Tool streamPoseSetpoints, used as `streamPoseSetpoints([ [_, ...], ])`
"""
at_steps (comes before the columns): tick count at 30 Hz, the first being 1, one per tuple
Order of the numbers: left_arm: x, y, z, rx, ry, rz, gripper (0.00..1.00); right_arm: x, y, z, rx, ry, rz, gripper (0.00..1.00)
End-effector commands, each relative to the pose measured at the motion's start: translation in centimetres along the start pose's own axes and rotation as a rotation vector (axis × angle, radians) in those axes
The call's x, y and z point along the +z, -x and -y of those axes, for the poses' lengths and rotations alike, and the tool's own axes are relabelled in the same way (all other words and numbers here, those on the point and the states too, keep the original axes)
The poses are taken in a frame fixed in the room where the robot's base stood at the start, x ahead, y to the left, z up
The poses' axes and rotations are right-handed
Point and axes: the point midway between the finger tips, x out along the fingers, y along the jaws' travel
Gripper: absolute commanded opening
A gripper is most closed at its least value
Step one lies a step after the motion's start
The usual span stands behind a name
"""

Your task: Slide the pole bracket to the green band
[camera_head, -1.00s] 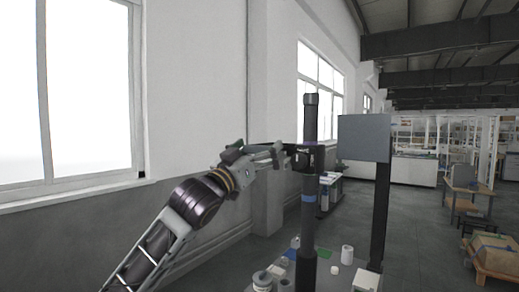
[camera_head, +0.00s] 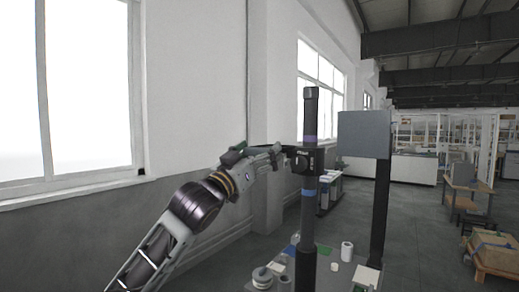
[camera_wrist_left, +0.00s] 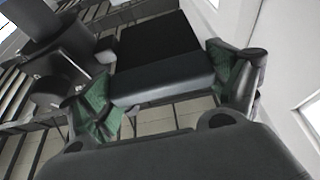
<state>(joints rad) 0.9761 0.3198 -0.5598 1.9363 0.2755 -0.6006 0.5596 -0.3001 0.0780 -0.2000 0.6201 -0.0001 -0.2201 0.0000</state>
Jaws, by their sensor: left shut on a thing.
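A dark upright pole (camera_head: 310,112) stands right of centre in the head view. The black pole bracket (camera_head: 311,161) sits around it, with a purple band (camera_head: 310,138) just above and a blue band (camera_head: 308,192) below. No green band shows on the pole. My left gripper (camera_head: 278,154) reaches in from the left and is shut on the bracket's arm. In the left wrist view, the green-padded fingers of my left gripper (camera_wrist_left: 165,95) flank the bracket's dark block (camera_wrist_left: 165,62). My right gripper is out of view.
Below the pole, a grey tabletop (camera_head: 340,272) holds a white roll (camera_head: 347,251), a jar (camera_head: 262,278), and flat green (camera_head: 323,250) and blue pieces. A grey panel (camera_head: 364,134) on a dark post (camera_head: 381,215) stands close to the pole's right.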

Motion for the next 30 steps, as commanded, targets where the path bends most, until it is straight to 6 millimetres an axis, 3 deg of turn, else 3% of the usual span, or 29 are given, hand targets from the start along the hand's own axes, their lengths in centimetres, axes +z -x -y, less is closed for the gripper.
streamPoseSetpoints([
  [1, 0.9, 0.3, -0.1, 0.001, 0.002, 0.003, 0.46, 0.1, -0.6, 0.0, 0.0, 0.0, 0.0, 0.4],
  [12, 4.1, 1.6, -0.1, 0.001, 0.003, 0.002, 0.46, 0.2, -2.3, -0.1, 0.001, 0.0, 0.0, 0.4],
  [26, 4.4, 1.8, 0.0, 0.0, 0.003, 0.001, 0.46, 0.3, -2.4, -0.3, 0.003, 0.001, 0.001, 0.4],
  [27, 4.4, 1.8, 0.0, 0.0, 0.003, 0.001, 0.94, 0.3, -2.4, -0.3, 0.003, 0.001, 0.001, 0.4],
  [30, 4.4, 1.8, 0.0, 0.0, 0.003, 0.001, 1.0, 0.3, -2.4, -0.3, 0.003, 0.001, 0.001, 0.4],
])
